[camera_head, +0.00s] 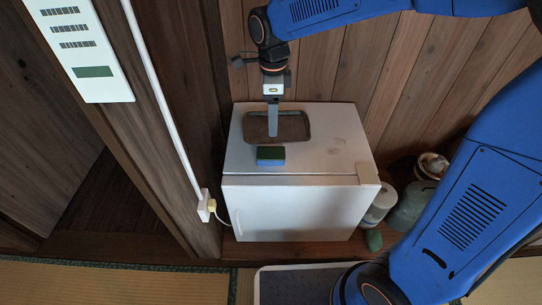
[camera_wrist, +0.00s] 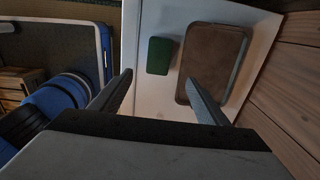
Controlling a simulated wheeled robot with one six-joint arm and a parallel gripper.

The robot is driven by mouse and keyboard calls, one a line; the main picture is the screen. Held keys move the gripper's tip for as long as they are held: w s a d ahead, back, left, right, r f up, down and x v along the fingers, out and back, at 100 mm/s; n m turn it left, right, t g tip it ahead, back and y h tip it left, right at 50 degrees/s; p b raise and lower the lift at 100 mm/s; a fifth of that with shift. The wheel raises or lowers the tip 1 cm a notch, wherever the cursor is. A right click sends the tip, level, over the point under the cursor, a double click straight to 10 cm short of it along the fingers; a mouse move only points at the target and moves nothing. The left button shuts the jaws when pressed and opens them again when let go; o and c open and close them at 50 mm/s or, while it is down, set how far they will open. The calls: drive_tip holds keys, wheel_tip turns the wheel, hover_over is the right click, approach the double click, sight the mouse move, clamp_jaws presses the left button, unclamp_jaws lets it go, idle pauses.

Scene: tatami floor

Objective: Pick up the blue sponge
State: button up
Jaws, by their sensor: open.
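The blue sponge (camera_head: 270,158) has a dark green top layer and lies on top of a small white fridge (camera_head: 237,150), near its front edge. In the wrist view the sponge (camera_wrist: 159,56) shows its green top, to the left of a brown tray. My gripper (camera_head: 272,133) is above the tray, behind the sponge in the head view. In the wrist view my gripper (camera_wrist: 158,88) has its two fingers spread apart with nothing between them. The sponge lies beyond the fingertips, apart from them.
The brown tray (camera_head: 292,127) lies flat behind the sponge; it also shows in the wrist view (camera_wrist: 212,62). A wooden wall stands behind the fridge. A white paper roll (camera_head: 378,205) and a greenish container (camera_head: 408,208) stand right of the fridge. A cable and plug (camera_head: 207,207) are at left.

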hover_over(271, 152)
drive_tip(key=f, duration=0.8)
drive_tip(key=shift+d+f, duration=0.25)
drive_tip(key=shift+f, duration=0.15)
drive_tip(key=shift+s+a+f, duration=0.1)
drive_tip(key=shift+a+f, duration=0.05)
drive_tip(key=shift+f, duration=1.2)
drive_tip(key=shift+a+f, duration=0.1)
drive_tip(key=shift+f, duration=1.25)
drive_tip(key=shift+c, duration=0.4)
drive_tip(key=c, duration=1.1)
wheel_tip(271, 152, up, 10)
drive_tip(key=shift+r, duration=0.1)
